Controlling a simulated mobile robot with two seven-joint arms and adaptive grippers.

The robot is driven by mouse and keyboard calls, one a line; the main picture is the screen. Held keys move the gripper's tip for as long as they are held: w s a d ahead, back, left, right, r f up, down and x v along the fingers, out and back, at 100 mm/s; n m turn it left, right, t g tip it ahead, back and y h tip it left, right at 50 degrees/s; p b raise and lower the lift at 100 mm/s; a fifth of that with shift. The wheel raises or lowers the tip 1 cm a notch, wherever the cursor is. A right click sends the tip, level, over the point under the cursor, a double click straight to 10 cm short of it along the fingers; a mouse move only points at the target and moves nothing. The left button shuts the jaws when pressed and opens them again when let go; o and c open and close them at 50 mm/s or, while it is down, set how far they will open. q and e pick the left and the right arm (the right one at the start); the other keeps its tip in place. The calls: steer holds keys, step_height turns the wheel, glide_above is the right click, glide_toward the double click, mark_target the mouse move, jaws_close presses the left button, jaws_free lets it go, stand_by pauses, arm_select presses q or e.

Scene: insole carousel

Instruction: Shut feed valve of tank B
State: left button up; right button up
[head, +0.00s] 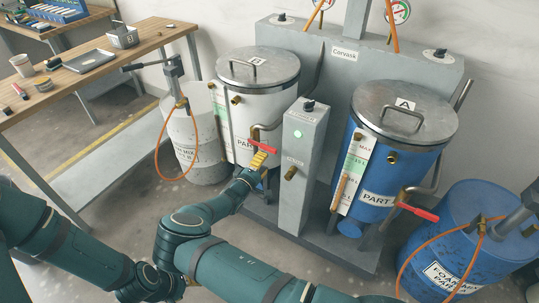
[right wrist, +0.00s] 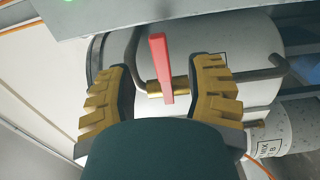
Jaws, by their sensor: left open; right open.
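Tank B (head: 292,100) is the white drum with a grey lid marked B. Its feed valve has a red lever (head: 263,147), low at the front beside the grey post. The right wrist view shows the red lever (right wrist: 161,65) standing across the brass valve body (right wrist: 154,88). My right gripper (head: 259,160) is at this valve. Its yellow fingers (right wrist: 162,92) are open on either side of the lever, with gaps showing. My left gripper (head: 165,276) is low at the left, partly hidden by my other arm, with yellow parts apart.
Blue tank A (head: 376,175) stands right, with its own red lever (head: 418,211). A grey post (head: 299,165) with a green light stands between the tanks. A workbench (head: 85,75) is at left, a white drum (head: 195,130) beside it, and a blue drum (head: 470,240) at right.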

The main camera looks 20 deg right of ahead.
steer(key=shift+v, duration=2.35)
